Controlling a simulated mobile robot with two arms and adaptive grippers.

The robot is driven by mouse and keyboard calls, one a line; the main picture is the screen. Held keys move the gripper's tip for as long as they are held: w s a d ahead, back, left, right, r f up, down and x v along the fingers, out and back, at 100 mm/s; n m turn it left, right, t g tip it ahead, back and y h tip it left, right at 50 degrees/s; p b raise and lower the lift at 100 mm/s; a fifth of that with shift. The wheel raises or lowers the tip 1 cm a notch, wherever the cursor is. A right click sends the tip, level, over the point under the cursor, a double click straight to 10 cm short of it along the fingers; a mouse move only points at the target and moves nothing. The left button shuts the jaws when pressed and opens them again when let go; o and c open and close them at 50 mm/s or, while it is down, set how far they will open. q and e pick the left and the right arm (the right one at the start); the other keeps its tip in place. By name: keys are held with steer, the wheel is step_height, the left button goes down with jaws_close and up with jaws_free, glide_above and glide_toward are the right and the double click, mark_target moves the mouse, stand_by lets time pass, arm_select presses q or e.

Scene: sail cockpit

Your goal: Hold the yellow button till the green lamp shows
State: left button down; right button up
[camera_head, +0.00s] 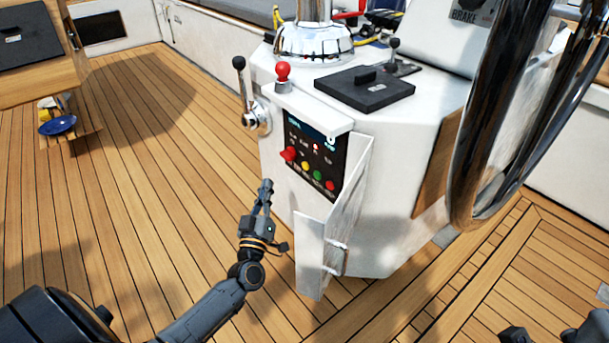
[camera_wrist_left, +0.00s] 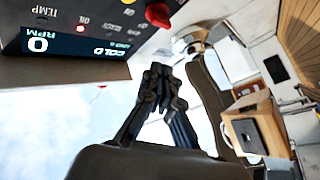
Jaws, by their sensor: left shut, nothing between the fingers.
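The yellow button (camera_head: 305,166) is on the dark engine panel (camera_head: 327,154) on the front of the white pedestal. A green round piece (camera_head: 317,175) is right of it; I cannot tell if it is a lamp or lit. In the left wrist view the yellow button (camera_wrist_left: 128,1) is cut off by the top edge. My left gripper (camera_head: 266,184) is shut and empty, in front of and left of the panel, apart from the button. Its closed fingers also show in the left wrist view (camera_wrist_left: 161,84).
A white panel door (camera_head: 346,192) hangs open right of the controls. A red knob (camera_head: 289,154) sticks out beside the yellow button. A lever (camera_head: 243,90) and a steering wheel (camera_head: 487,130) flank the pedestal.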

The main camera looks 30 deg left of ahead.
mark_target(305, 166)
arm_select(q)
steer(key=shift+w, duration=0.15)
steer(key=w+d+b, duration=0.2)
steer(key=w+d, duration=0.1)
steer(key=w, duration=0.5)
steer(key=shift+d, duration=0.2)
steer(key=shift+w, duration=0.1)
stand_by(1.5)
steer(key=shift+w+d, duration=0.15)
steer(key=shift+w, duration=0.1)
